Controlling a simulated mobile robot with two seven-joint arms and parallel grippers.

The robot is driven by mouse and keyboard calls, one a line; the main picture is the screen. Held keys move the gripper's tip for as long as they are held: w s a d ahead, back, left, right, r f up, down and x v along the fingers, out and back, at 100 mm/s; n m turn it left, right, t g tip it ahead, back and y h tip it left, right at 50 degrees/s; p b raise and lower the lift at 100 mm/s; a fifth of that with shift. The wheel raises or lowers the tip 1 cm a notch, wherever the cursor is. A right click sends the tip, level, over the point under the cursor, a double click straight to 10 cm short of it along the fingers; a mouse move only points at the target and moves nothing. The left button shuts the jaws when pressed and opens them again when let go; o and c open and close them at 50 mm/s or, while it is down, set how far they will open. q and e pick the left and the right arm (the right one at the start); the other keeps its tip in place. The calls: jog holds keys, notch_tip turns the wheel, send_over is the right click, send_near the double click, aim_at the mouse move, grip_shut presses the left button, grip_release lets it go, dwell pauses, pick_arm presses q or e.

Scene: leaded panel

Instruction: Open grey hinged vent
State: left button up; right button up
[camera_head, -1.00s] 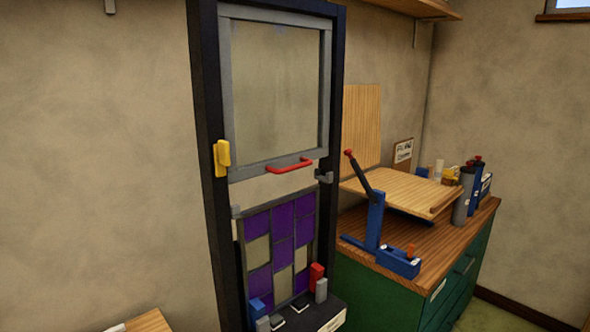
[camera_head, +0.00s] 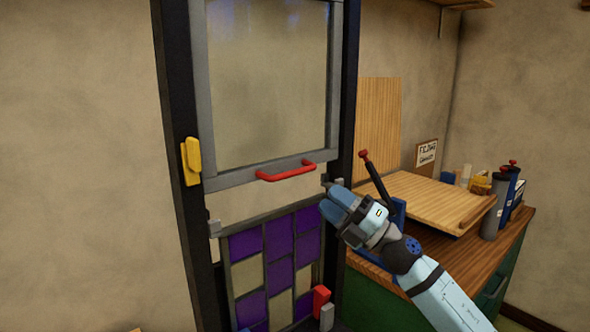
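The grey hinged vent (camera_head: 240,177) is a grey frame around a clear pane, in the upper part of a dark upright frame (camera_head: 172,90). It looks closed, flush with the frame. A red handle (camera_head: 287,171) is on its bottom rail. A yellow latch (camera_head: 191,160) is at its lower left, on the dark frame. My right gripper (camera_head: 338,207) is below and to the right of the red handle, apart from it, near the right post. Its blue fingers look close together, but whether they are shut is unclear.
A purple and cream leaded panel (camera_head: 277,255) stands below the vent. Red (camera_head: 320,298) and grey (camera_head: 327,317) blocks are at its lower right. A green bench with a wooden top (camera_head: 514,232) stands right, carrying a red-tipped lever (camera_head: 375,175), a tilted board (camera_head: 425,198) and canisters (camera_head: 497,205).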

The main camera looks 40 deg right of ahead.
aim_at(295, 173)
jog(key=p+x, duration=0.3)
jog(key=x, duration=0.6)
jog(key=shift+w+r, duration=0.1)
jog(key=shift+r, duration=0.05)
jog(key=shift+w+a+r, duration=0.1)
jog(key=shift+w+a, duration=0.15)
jog(key=shift+c, duration=0.3)
grip_shut()
